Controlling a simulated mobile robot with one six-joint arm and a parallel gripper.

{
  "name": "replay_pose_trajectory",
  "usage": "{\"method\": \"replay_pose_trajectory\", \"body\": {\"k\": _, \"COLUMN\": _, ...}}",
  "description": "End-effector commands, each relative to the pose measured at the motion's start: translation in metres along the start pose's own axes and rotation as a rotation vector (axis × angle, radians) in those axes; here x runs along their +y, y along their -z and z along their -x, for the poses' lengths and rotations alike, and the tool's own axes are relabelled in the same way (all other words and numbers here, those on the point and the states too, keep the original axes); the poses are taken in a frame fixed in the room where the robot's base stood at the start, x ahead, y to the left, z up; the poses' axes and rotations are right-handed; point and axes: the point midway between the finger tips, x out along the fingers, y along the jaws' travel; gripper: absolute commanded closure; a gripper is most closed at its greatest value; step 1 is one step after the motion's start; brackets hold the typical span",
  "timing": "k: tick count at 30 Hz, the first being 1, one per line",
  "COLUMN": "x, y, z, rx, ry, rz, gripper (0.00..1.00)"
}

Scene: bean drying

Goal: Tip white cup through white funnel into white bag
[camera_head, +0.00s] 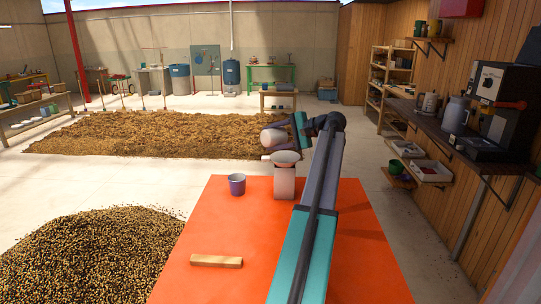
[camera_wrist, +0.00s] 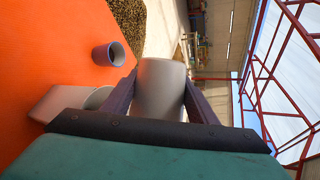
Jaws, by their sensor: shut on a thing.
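The white cup (camera_head: 272,139) is held in my gripper (camera_head: 277,132), tilted well over onto its side in the head view. In the wrist view, the cup (camera_wrist: 158,90) sits between both fingers of my gripper (camera_wrist: 160,84); its inside is hidden. The white bag (camera_head: 284,184) stands upright on the orange table, with the white funnel (camera_head: 286,157) at its top. The cup is just above and left of the funnel in the head view. In the wrist view, the bag (camera_wrist: 58,102) and funnel (camera_wrist: 97,98) are partly hidden by my gripper. No falling beans are visible.
A purple cup (camera_head: 237,185) stands left of the bag on the orange table (camera_head: 340,250). A wooden block (camera_head: 216,261) lies near the front. A bean heap (camera_head: 95,255) lies left on the floor. A dark counter (camera_head: 455,140) runs along the right wall.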

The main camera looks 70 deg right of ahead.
Motion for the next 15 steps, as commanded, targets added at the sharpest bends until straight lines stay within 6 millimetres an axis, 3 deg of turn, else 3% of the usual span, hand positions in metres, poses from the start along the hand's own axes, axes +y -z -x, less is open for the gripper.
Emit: {"method": "replay_pose_trajectory", "body": {"k": 15, "x": 0.0050, "y": -0.0040, "z": -0.0044, "rx": 0.052, "ry": -0.038, "rz": 0.096, "gripper": 0.73}}
